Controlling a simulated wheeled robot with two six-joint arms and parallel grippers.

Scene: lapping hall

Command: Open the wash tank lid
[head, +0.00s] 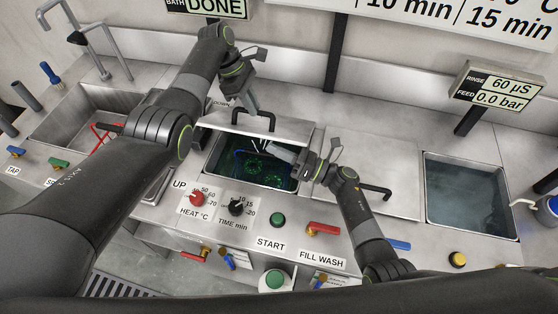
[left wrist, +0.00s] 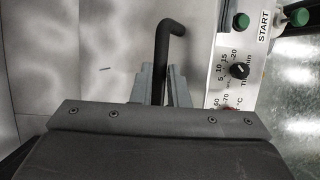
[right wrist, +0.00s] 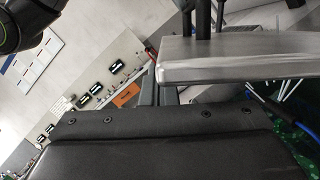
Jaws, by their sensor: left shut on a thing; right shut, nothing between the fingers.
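The wash tank lid (head: 290,130) is a grey metal panel with a black bar handle (head: 253,114). It is tilted up, with its front edge above the tank. My left gripper (head: 246,104) is shut on this handle, which also shows between its fingers in the left wrist view (left wrist: 164,65). The wash tank (head: 236,176) shows dark liquid and green shapes below the lid. My right gripper (head: 285,153) is shut and empty over the tank's right side, close to the lid's edge. The right wrist view shows the lid edge (right wrist: 235,68) beside its fingers (right wrist: 158,94); contact is unclear.
A flat cover with a black handle (head: 376,189) lies right of the wash tank. An open water tank (head: 466,192) is farther right. A sink (head: 75,118) is at left. Knobs, a green START button (head: 277,220) and a red valve lever (head: 323,228) line the front panel.

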